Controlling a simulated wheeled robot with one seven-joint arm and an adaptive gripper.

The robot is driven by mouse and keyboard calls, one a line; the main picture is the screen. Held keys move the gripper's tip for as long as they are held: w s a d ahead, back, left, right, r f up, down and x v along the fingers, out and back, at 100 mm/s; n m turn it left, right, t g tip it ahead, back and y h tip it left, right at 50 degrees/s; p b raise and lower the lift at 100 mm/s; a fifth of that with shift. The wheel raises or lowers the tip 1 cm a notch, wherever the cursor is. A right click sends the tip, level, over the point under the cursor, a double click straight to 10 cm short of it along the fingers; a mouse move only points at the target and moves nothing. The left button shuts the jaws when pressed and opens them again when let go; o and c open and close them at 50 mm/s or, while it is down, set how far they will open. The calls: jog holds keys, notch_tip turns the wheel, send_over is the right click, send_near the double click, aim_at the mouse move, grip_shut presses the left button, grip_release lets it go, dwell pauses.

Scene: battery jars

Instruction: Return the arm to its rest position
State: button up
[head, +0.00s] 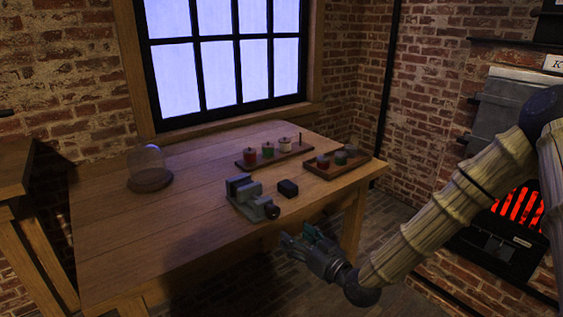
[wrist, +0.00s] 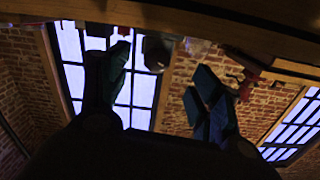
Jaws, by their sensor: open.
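My arm (head: 445,215) reaches in from the right in the head view. My gripper (head: 300,245) is just off the near right edge of the wooden table (head: 150,235), apart from it. Its fingers are spread and nothing is between them. In the wrist view my gripper (wrist: 160,90) shows as two dark, separated fingers, with the window and brick wall behind. The wrist picture is dark and upside down.
A grey vise (head: 247,197) and a dark block (head: 288,188) lie near my gripper. A rack (head: 305,148) holds red, green and white jars; a tray (head: 360,167) holds several small items. A glass dome (head: 147,165) stands left. A glowing heater (head: 517,215) is behind my arm.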

jog(key=s+d+f+m+g+h, duration=0.1)
jog(key=s+f+g+h, duration=0.15)
jog(key=s+f, duration=0.55)
jog(key=s+d+f+m+g+h, duration=0.1)
jog(key=s+f+g, duration=0.25)
jog(key=f, duration=0.85)
jog(key=s+d+f+m+g+h, duration=0.1)
jog(key=s+d+f+g+h, duration=0.15)
jog(key=s+f, duration=0.4)
jog(key=s+d+f+m+g+h, duration=0.1)
jog(key=s+d+f, duration=0.35)
jog(key=s, duration=0.35)
jog(key=s+d+f+m+g+h, duration=0.15)
jog(key=s+d, duration=0.25)
jog(key=s, duration=0.4)
jog(key=s+d+f+m+g+h, duration=0.1)
jog(key=s+d+f+g+h, duration=0.15)
jog(key=s, duration=0.65)
notch_tip(320, 180, up, 14)
jog(key=w+p, duration=0.1)
jog(key=p, duration=1.3)
jog(key=shift+d+r+g+y+p, duration=0.2)
jog(key=shift+g+y+p, duration=0.1)
jog(key=shift+g+p, duration=0.1)
